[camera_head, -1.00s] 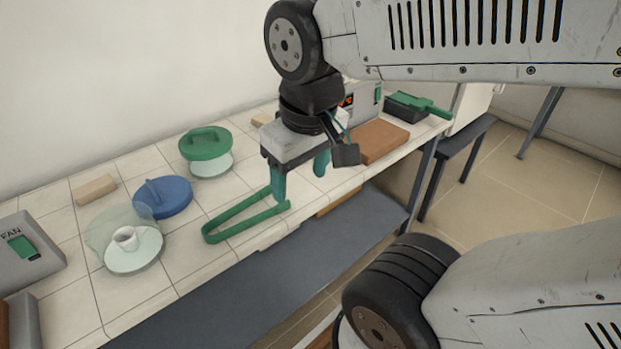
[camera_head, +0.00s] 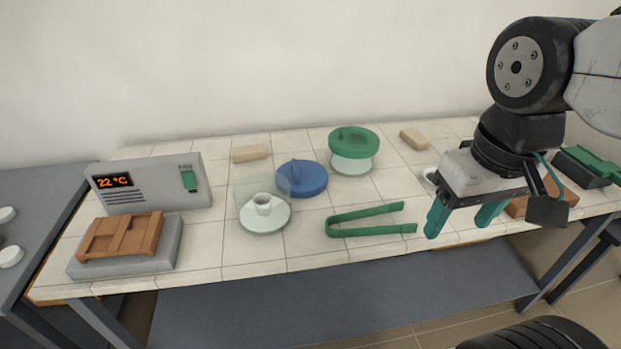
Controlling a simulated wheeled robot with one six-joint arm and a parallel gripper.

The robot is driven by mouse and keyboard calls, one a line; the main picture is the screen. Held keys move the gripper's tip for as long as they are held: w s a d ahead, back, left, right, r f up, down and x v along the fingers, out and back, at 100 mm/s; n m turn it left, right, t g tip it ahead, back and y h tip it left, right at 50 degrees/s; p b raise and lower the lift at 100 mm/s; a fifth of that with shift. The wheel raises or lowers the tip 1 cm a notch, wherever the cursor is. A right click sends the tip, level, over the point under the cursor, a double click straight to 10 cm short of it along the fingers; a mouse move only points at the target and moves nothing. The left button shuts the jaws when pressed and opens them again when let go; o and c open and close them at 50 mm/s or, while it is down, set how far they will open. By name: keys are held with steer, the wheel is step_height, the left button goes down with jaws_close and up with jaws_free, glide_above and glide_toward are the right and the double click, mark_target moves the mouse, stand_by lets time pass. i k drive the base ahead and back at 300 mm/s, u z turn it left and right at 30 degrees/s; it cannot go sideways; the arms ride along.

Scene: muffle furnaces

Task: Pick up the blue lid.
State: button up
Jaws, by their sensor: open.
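The blue lid (camera_head: 305,181) is a round disc with an upright grip on top. It lies on the white tiled bench, right of a clear glass piece and left of a green-lidded jar. My gripper (camera_head: 466,217) is at the right, with its two green fingers apart and pointing down near the bench's front edge. Nothing shows between the fingers. It is well to the right of the blue lid and apart from it, with green tongs in between.
Green tongs (camera_head: 370,222) lie in front of the lid. A clear dish with a small white crucible (camera_head: 263,203) stands left, and the green-lidded jar (camera_head: 353,150) behind right. A furnace controller (camera_head: 148,185) and a brown block (camera_head: 122,237) are farther left. Bare tiles (camera_head: 310,250) lie in front.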

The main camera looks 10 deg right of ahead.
mark_target(308, 179)
steer(key=z, duration=0.1)
steer(key=k, duration=0.45)
steer(key=u, duration=0.75)
steer(key=i, duration=1.3)
steer(key=z, duration=0.7)
